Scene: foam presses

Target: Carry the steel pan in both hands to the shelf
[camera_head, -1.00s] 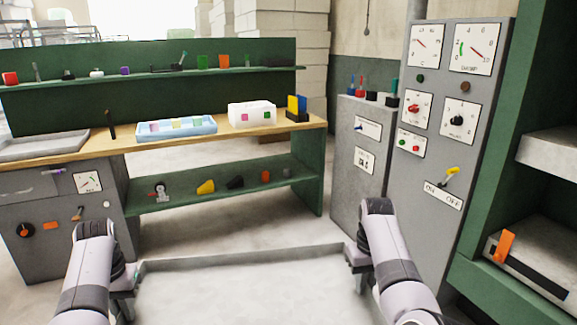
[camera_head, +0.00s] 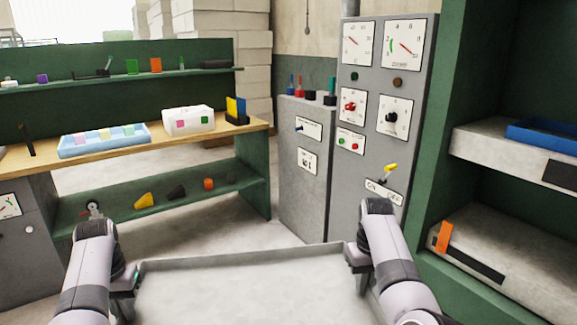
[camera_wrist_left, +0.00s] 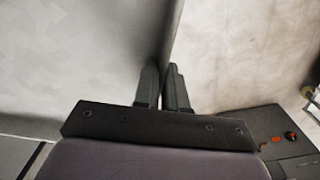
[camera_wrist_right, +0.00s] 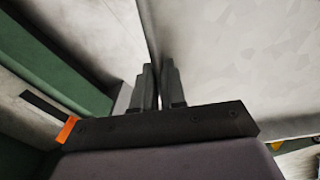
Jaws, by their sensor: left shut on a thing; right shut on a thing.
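The steel pan (camera_head: 240,292) is a wide, shallow grey tray at the bottom of the head view, in front of my body. Its near part is cut off by the frame. My left gripper (camera_head: 130,280) is shut on its left wall; the left wrist view shows the fingers (camera_wrist_left: 163,88) closed on that wall. My right gripper (camera_head: 355,262) is shut on its right wall, and the right wrist view shows its fingers (camera_wrist_right: 157,85) closed there. The pan looks empty. The green shelf unit (camera_head: 455,80) stands at the right, with grey boards at two heights.
A grey control cabinet (camera_head: 368,150) with dials and switches stands ahead, left of the shelf unit. A lower grey cabinet (camera_head: 303,200) adjoins it. A green workbench (camera_head: 255,185) with small items is at the left. A blue tray (camera_head: 545,138) lies on the upper shelf board.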

